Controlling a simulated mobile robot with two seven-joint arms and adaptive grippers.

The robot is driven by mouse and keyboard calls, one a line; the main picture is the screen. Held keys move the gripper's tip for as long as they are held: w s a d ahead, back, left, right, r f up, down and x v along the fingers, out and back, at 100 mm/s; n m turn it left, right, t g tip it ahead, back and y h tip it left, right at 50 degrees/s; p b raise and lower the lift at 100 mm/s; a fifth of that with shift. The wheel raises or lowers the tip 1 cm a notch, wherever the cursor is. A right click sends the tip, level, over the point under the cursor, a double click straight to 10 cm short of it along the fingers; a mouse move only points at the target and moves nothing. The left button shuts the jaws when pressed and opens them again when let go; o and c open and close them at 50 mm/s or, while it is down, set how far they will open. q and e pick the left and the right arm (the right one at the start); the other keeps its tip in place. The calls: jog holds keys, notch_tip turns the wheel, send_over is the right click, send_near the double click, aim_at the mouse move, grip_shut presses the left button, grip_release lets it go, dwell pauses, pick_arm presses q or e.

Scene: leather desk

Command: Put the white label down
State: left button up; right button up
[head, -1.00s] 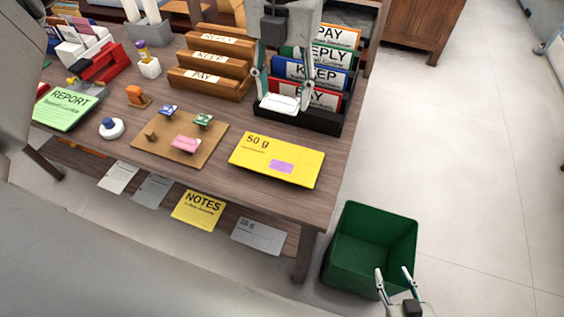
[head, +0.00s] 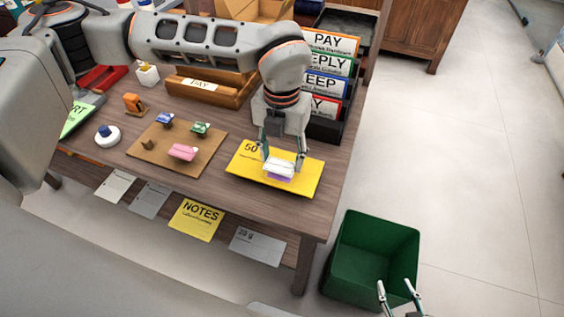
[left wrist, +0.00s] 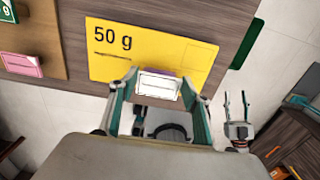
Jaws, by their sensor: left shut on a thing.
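The white label (head: 279,168) is between the fingertips of my left gripper (head: 281,163), which is shut on it. In the left wrist view the label (left wrist: 157,86) shows faint lines. It is over the lower part of a yellow envelope (head: 307,177) marked 50 g, partly covering a purple patch (head: 280,178). I cannot tell if label and envelope touch. The envelope also fills the top of the left wrist view (left wrist: 150,50). My right gripper (head: 397,287) is open and empty at the bottom right, by the green bin.
A cork board (head: 202,158) with several coloured clips lies left of the envelope. A black rack (head: 330,127) of labelled folders stands behind it. The green bin (head: 345,235) is on the floor right of the desk. Notes hang along the desk's front edge.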

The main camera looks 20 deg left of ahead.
aim_at(282, 161)
pick_arm(q)
notch_tip(282, 161, down, 3)
pick_arm(e)
jog(key=shift+s+f, duration=0.1)
jog(key=shift+f, duration=0.05)
pick_arm(q)
jog(key=shift+f, duration=0.25)
pick_arm(e)
jog(key=shift+s+f, duration=0.1)
jog(key=shift+s, duration=0.1)
pick_arm(q)
jog(key=shift+s+a+f, duration=0.1)
jog(key=shift+s+f, duration=0.15)
jog(key=shift+f, duration=0.3)
jog(key=o, duration=0.7)
jog(key=shift+c, duration=0.2)
jog(key=shift+w+f, duration=0.1)
jog(key=shift+w, duration=0.05)
pick_arm(e)
jog(key=shift+w, duration=0.35)
pick_arm(q)
jog(key=shift+r, duration=0.2)
